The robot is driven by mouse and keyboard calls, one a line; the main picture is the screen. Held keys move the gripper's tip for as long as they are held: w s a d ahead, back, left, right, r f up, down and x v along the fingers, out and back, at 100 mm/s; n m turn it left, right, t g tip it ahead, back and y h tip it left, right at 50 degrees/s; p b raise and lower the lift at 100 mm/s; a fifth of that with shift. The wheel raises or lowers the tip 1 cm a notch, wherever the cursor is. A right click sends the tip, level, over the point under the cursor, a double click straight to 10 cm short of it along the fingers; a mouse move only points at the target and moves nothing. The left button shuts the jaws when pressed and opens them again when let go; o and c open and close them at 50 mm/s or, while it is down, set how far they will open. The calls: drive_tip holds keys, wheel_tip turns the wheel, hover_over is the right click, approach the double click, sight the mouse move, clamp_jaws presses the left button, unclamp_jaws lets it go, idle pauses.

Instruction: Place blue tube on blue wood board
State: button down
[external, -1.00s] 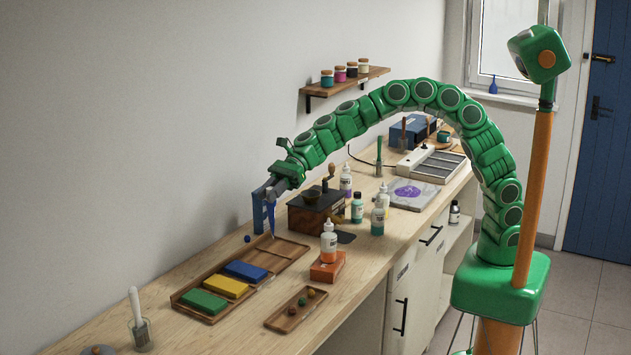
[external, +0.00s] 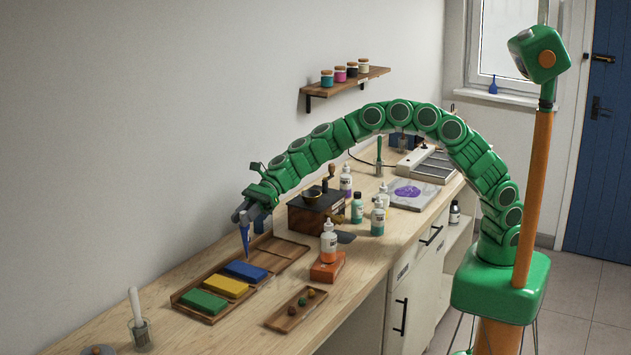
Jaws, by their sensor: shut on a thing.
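My gripper (external: 246,216) is shut on the blue tube (external: 245,240), a slim cone that hangs with its narrow tip down. The blue wood board (external: 246,271) lies flat in the long wooden tray, at the right end of a row of three boards. The tube's tip is at the far edge of the blue board in the picture. I cannot tell whether the tip touches it or hangs just above. The fingers hide the top of the tube.
The wooden tray (external: 291,250) also holds a yellow board (external: 226,286) and a green board (external: 203,301). A dark wooden box (external: 308,217), an orange block (external: 327,267) with a bottle on it, and a small tray (external: 281,319) stand nearby.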

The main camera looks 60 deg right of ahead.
drive_tip(key=shift+w+a+f, duration=0.1)
drive_tip(key=shift+a+f, duration=0.05)
drive_tip(key=shift+f, duration=1.75)
drive_tip(key=c, duration=0.8)
unclamp_jaws()
drive_tip(key=shift+r, duration=0.1)
drive_tip(key=v, duration=1.2)
